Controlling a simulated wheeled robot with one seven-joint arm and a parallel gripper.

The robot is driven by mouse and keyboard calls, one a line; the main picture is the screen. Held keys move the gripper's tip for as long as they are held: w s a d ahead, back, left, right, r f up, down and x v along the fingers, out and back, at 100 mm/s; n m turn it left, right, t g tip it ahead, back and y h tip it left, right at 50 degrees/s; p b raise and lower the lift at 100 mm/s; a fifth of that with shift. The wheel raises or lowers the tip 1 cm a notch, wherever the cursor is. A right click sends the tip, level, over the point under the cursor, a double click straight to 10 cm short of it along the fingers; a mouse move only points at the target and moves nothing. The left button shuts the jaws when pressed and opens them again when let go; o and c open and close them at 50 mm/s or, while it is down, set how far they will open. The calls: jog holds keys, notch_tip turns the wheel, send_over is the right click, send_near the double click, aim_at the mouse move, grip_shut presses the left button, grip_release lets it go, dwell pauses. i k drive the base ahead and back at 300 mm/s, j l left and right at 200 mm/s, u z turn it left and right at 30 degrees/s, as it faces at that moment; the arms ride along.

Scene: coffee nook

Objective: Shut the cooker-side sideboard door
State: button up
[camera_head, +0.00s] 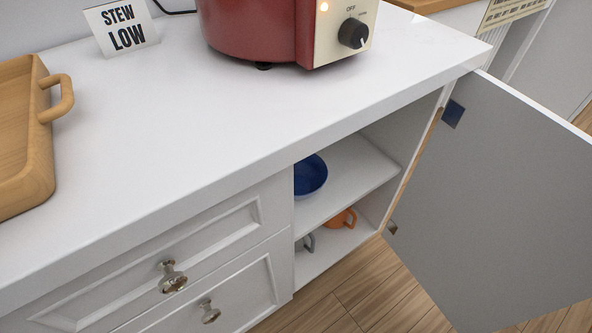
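The sideboard door (505,205) below the red cooker stands wide open, swung out to the right of its cabinet. Its grey inner face shows, with hinges along the cabinet's right edge. The door's lower part runs out of the picture. The white sideboard (190,120) has an open compartment to the left of the door. The red cooker (255,30) with a cream control panel and black knob stands on the top above it. My gripper is not in view.
Inside the compartment are a blue bowl (310,175) on the shelf and an orange mug (345,219) below. Two drawers with knobs (172,278) are to the left. A wooden tray (22,135) and a sign (121,27) stand on top. Wooden floor (370,290) lies before the compartment.

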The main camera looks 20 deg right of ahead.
aim_at(493, 220)
jog(key=k+l+z, duration=0.15)
jog(key=k+z, duration=0.2)
jog(key=k, duration=0.15)
jog(key=k+l+z, duration=0.35)
jog(key=k, duration=0.15)
jog(key=j, duration=0.1)
